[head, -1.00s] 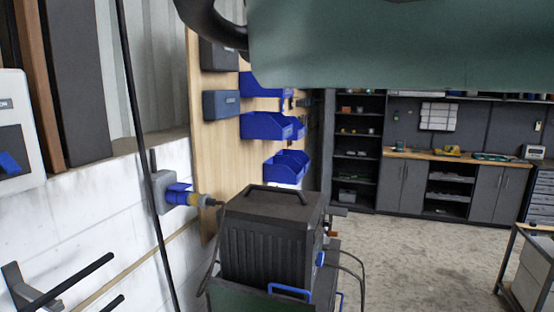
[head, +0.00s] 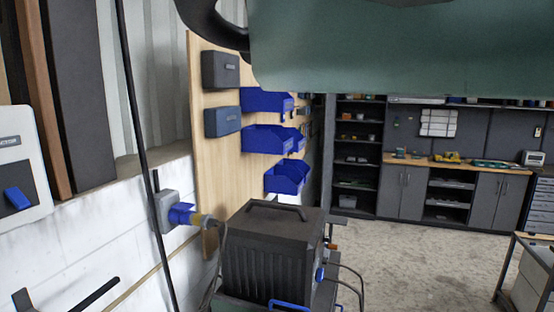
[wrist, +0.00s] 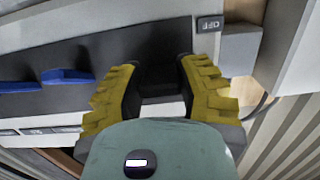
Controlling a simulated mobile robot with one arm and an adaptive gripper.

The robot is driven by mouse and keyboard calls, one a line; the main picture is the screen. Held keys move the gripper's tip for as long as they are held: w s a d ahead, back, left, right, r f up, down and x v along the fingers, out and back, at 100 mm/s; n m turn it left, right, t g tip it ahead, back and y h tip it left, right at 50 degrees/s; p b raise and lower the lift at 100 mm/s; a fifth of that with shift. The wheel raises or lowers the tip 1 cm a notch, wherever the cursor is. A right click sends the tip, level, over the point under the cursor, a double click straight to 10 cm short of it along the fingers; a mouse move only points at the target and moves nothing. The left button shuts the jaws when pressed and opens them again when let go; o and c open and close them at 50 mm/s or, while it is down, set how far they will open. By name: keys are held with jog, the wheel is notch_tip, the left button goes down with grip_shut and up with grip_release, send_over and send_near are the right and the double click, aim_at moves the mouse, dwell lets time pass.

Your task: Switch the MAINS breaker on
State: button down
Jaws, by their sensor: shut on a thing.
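In the wrist view, my gripper (wrist: 158,85) has yellow ridged fingers on both sides of a dark handle (wrist: 160,50), which I take to be the MAINS breaker's, and is shut on it. The handle stands out from a dark panel (wrist: 75,42) in a pale housing. An OFF label (wrist: 210,23) shows upside down beside the right finger. No MAINS label is readable. Blue levers (wrist: 68,76) lie left of the gripper. In the head view, a pale box (head: 12,135) with a blue lever (head: 18,198) is cut off at the left edge; my gripper is out of that view.
A blue plug sits in a wall socket (head: 168,210), with a cable running to a black ribbed unit (head: 268,250). Blue bins (head: 265,138) hang on a wooden board (head: 208,140). My green arm covers the head view's top.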

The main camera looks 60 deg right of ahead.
jog(key=shift+a+r+g+p, duration=0.1)
jog(key=shift+r+g+p, duration=0.15)
jog(key=shift+g+p, duration=0.5)
jog(key=shift+d+r+g+h+p, duration=0.2)
jog(key=shift+r+g+h+p, duration=0.15)
jog(key=shift+g+p, duration=0.45)
jog(key=shift+w+r+g+h+p, duration=0.1)
jog(key=shift+r+g+h+p, duration=0.25)
jog(key=shift+g+p, duration=0.55)
jog(key=r+g+p, duration=0.1)
jog(key=g+p, duration=0.1)
jog(key=p, duration=0.5)
jog(key=shift+w+r+h, duration=0.15)
jog(key=shift+h, duration=0.15)
jog(key=g+p, duration=0.1)
jog(key=p, duration=0.2)
jog(key=shift+a, duration=0.15)
jog(key=shift+w+g, duration=0.1)
jog(key=shift+g, duration=0.15)
jog(key=shift+f, duration=0.2)
jog(key=c, duration=0.6)
grip_release()
jog(key=shift+r, duration=0.1)
